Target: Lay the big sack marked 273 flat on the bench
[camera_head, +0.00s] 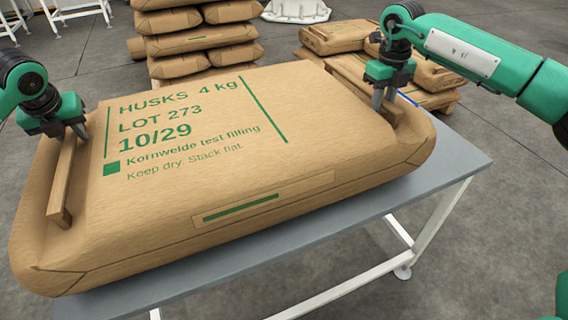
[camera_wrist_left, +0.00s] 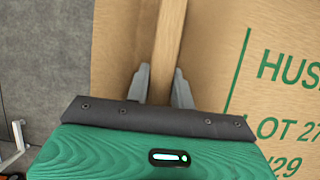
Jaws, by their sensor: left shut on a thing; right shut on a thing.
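The big brown sack (camera_head: 240,160), printed "HUSKS 4 kg LOT 273", is over the grey bench (camera_head: 455,165), printed face up. It overhangs the bench at the left; I cannot tell whether its underside touches the bench top. A wooden bar runs along each end of the sack. My left gripper (camera_head: 72,134) is shut on the left wooden bar (camera_head: 62,185); the wrist view shows its fingers (camera_wrist_left: 160,85) on both sides of the bar (camera_wrist_left: 168,45). My right gripper (camera_head: 383,100) is shut on the right wooden bar (camera_head: 350,78), whose far part shows.
Behind the bench, several brown sacks (camera_head: 205,42) are stacked in a column. More sacks (camera_head: 335,37) lie on a low pallet at the back right. A white crumpled thing (camera_head: 296,10) lies on the floor. The bench top is bare at the right.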

